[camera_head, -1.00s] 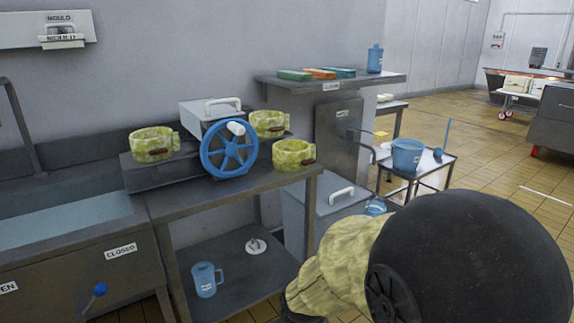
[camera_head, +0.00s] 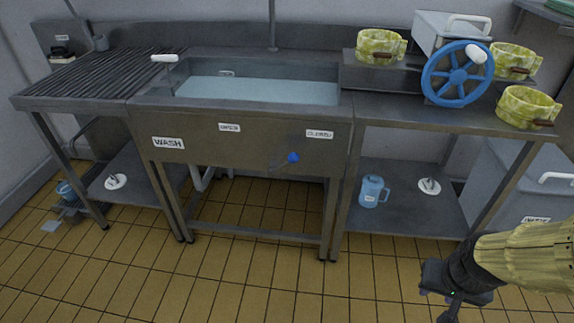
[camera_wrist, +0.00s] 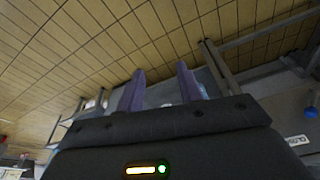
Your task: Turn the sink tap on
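The steel sink (camera_head: 245,125) holds pale blue water and fills the middle of the head view. On its front panel is a lever with a blue knob (camera_head: 293,157). My gripper (camera_head: 446,313) is low at the bottom right, well apart from the lever. In the wrist view its two fingers (camera_wrist: 160,88) are apart with nothing between them.
A steel table (camera_head: 385,112) stands right of the sink, with a blue wheel (camera_head: 457,75) and yellow-green moulds on top. A blue jug (camera_head: 372,190) is on its lower shelf. A ribbed draining board (camera_head: 100,75) is at left. The tiled floor before the sink is clear.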

